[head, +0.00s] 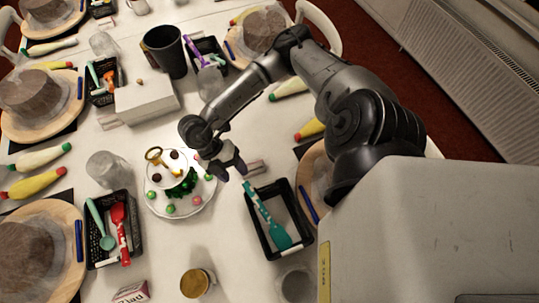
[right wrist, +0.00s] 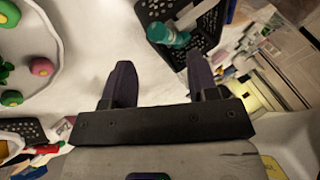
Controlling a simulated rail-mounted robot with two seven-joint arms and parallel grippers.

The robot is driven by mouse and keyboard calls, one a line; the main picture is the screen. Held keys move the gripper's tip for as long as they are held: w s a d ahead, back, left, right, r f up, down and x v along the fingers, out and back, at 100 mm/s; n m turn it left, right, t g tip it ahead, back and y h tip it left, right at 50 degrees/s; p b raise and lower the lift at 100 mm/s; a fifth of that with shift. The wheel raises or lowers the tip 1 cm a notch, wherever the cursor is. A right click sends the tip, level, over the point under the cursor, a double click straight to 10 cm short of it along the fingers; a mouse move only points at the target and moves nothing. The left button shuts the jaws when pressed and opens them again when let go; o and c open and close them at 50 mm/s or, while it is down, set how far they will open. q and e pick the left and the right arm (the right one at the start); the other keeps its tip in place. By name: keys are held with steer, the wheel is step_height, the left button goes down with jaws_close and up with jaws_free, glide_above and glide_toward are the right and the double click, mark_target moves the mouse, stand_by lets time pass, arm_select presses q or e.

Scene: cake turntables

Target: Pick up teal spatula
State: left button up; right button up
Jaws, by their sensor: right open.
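The teal spatula (head: 277,231) lies slantwise in a black basket (head: 256,243) at the centre right of the head view. Its broad end is toward the front and its handle points to the back left. In the right wrist view, a teal part of it (right wrist: 168,36) shows at the edge of the black basket (right wrist: 208,28), near the top. My right gripper (head: 227,168) is open and empty, above the table between the cake plate and the basket. Its fingers (right wrist: 160,75) point toward the basket side and do not touch the spatula. My left gripper is not in view.
A white plate (head: 152,203) with coloured balls stands left of the basket. Another black basket (head: 97,250) holds a red spatula and a mint spoon. A gold-lidded jar (head: 196,282) and a clear glass (head: 297,285) stand in front. A white box (head: 147,100) stands behind.

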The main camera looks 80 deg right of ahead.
steer(key=shift+b+x, duration=0.5)
steer(key=shift+x, duration=2.4)
steer(key=shift+d, duration=0.2)
jaws_close()
